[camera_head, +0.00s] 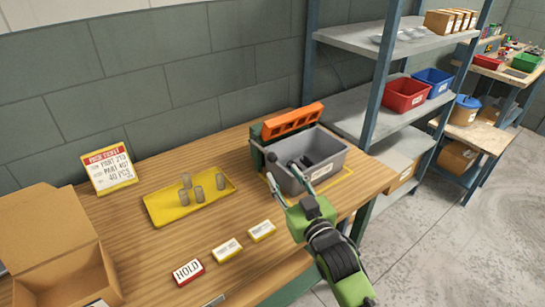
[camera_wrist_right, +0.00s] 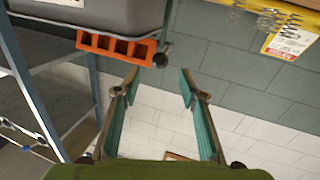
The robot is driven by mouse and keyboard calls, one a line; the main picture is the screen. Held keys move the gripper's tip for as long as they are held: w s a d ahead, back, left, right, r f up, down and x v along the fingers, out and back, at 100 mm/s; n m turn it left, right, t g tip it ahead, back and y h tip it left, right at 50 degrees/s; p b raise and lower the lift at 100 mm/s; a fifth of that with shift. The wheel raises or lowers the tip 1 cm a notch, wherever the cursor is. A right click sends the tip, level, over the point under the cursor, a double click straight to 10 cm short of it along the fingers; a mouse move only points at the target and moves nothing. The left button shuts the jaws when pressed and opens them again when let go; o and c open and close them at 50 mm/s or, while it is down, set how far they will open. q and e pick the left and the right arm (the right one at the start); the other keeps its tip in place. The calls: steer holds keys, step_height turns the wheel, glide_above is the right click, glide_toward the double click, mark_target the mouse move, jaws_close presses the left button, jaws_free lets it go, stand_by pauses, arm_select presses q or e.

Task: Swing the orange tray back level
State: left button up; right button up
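The orange tray (camera_head: 292,121), divided into compartments, stands tipped up at the back of a grey bin (camera_head: 325,178) on the wooden bench. In the right wrist view, which looks upside down, the orange tray (camera_wrist_right: 115,47) is beyond the fingers to the upper left, beside the grey bin (camera_wrist_right: 90,14). My right gripper (camera_head: 284,177) is at the bin's front left, apart from the tray. In the right wrist view my right gripper (camera_wrist_right: 160,82) is open, with nothing between its fingers. My left gripper is not in view.
A dark green block (camera_head: 257,150) with a black knob stands at the bin's left. A yellow tray (camera_head: 160,208) with several springs, label cards (camera_head: 228,250) and a cardboard box (camera_head: 60,255) lie left. Metal shelving (camera_head: 372,115) stands close on the right.

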mark_target(275, 161)
steer(key=x, duration=0.9)
steer(key=shift+a+p, duration=0.1)
steer(key=shift+p, duration=0.25)
jaws_close()
